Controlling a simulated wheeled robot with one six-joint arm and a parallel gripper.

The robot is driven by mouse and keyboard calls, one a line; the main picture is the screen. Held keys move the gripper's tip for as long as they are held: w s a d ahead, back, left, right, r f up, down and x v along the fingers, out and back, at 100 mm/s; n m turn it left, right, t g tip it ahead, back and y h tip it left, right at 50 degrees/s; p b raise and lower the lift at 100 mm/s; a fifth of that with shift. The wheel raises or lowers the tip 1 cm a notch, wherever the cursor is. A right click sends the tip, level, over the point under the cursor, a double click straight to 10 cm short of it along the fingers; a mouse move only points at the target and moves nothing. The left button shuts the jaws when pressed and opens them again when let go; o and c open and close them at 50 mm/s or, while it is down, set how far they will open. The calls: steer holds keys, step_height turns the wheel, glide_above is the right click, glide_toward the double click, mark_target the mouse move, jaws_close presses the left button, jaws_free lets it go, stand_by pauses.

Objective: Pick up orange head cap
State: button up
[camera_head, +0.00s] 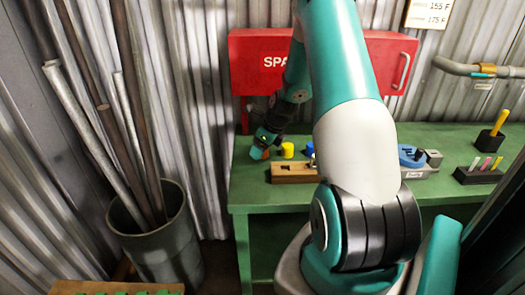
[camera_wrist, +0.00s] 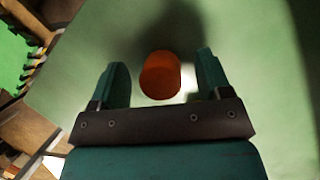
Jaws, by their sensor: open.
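The orange head cap (camera_wrist: 160,75) is a short orange cylinder standing on the green bench top. In the wrist view it sits between the two fingers of my gripper (camera_wrist: 162,62), with a gap to each finger. My gripper is open and holds nothing. In the head view my gripper (camera_head: 262,146) is low over the left end of the bench, left of a yellow cap (camera_head: 287,151). There the orange cap is largely hidden by the gripper.
On the green bench (camera_head: 250,190) stand a wooden block (camera_head: 293,173), a blue tool (camera_head: 408,156) and a dark pen holder (camera_head: 480,175). A red box (camera_head: 250,85) is behind on the wall. A bin of pipes (camera_head: 160,250) stands left of the bench.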

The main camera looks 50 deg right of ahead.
steer(key=shift+w+f, duration=0.1)
steer(key=shift+f, duration=0.05)
steer(key=c, duration=1)
